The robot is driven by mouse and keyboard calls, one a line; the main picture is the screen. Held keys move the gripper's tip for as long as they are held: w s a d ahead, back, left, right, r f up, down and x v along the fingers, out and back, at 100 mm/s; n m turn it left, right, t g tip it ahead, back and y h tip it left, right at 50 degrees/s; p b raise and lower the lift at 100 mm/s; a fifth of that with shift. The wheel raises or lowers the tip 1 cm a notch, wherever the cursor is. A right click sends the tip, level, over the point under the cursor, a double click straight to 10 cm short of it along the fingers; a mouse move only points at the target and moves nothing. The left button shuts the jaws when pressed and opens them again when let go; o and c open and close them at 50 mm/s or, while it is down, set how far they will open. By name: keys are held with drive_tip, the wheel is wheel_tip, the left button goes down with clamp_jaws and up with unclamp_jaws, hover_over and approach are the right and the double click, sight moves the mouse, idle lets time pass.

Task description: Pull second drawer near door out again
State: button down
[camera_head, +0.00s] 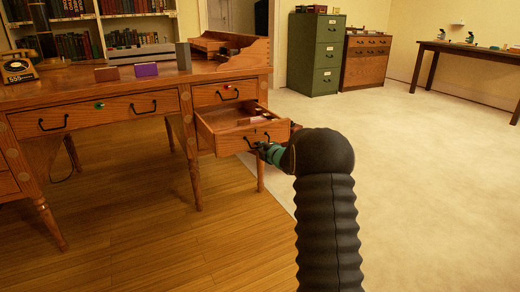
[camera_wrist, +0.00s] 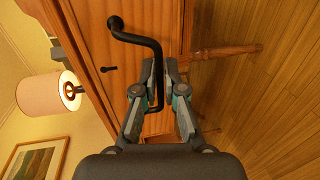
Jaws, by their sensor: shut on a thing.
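The wooden desk (camera_head: 95,92) stands at the left in the head view. Its second drawer (camera_head: 228,142), on the right side below a shut drawer (camera_head: 212,95), is pulled out and shows its open top. Light and reddish items (camera_head: 254,119) lie inside. My gripper (camera_head: 260,150) is at this drawer's front. In the wrist view my gripper (camera_wrist: 164,88) is shut on the drawer's black bent handle (camera_wrist: 148,42). The handle's lower part lies between the fingers. A small black knob or key (camera_wrist: 108,69) sits on the wood beside it.
A green filing cabinet (camera_head: 317,55) and a wooden cabinet (camera_head: 366,62) stand by the back wall. A dark side table (camera_head: 465,53) is at the right. The pale carpet (camera_head: 425,160) is clear. A desk leg (camera_head: 193,170) stands left of the drawer.

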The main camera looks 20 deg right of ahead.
drive_tip(key=shift+d, duration=0.15)
drive_tip(key=c, duration=1.4)
unclamp_jaws()
drive_tip(key=shift+o, duration=0.8)
drive_tip(key=v, duration=1.2)
